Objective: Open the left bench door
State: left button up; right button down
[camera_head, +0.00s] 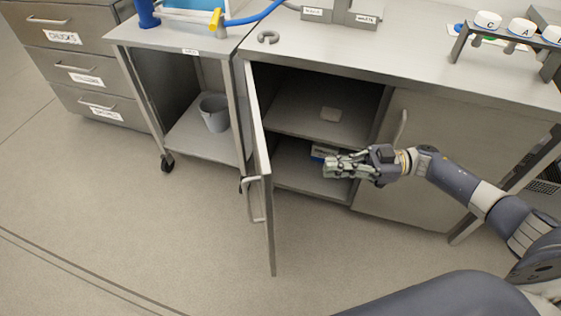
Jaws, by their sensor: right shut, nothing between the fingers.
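The left bench door (262,170) stands swung wide open, seen nearly edge-on, with its handle (253,203) on the side facing left. A blue and white box (322,152) sits on the compartment floor, partly hidden by my right gripper. My right gripper (328,167) is shut and empty in front of the open compartment, to the right of the door and apart from it. My left gripper is not in view.
The right bench door (440,150) is closed, with its own handle (401,128). A wheeled cart (185,38) with a grey bucket (214,112) stands to the left. A drawer cabinet (65,50) is at the far left. The floor (150,230) in front is clear.

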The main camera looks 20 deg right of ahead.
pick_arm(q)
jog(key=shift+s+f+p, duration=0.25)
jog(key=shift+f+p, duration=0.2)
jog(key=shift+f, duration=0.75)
pick_arm(e)
jog(key=a+g, duration=0.1)
jog(key=a, duration=1.1)
jog(key=shift+w+a+r, duration=0.35)
jog(key=shift+w, duration=0.05)
